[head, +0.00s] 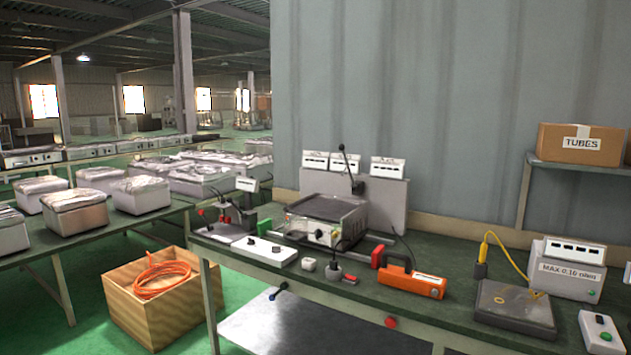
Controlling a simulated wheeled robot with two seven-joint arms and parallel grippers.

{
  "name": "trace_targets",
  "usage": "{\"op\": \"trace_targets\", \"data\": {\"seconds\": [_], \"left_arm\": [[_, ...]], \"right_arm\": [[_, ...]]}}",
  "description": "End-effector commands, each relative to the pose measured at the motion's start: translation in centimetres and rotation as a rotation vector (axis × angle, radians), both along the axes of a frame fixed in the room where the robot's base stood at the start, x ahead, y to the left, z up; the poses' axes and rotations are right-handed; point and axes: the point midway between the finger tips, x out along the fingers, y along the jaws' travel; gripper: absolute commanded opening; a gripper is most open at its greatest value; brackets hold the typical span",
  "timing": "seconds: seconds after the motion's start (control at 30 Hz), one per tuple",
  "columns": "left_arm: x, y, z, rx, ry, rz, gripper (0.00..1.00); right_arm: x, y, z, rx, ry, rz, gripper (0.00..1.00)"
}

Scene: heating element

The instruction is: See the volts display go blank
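Several white display boxes stand on the grey back panel (386,208) behind the bench fixture. There is a left one (315,160), a middle one (342,162) partly behind a black lever, and a right one (387,167). Each has a row of dark windows. Their labels are too small to read, so I cannot tell which one is volts or whether any digits are lit. Another display box (573,248) sits on a white unit at the right, also with dark windows. Neither of my grippers is in view.
The green bench (385,319) holds a fixture with a dark plate (328,209), a white box with knobs (264,251), an orange tool (411,283), a grey scale-like box (513,308) and a green-button box (601,332). A wooden crate (153,318) stands on the floor.

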Motion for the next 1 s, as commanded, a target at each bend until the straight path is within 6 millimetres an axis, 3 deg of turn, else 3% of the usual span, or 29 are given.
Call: {"op": "trace_targets", "data": {"seconds": [1.0], "left_arm": [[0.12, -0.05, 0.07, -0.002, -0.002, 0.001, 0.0]], "right_arm": [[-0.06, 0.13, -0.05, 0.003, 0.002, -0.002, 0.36]]}}
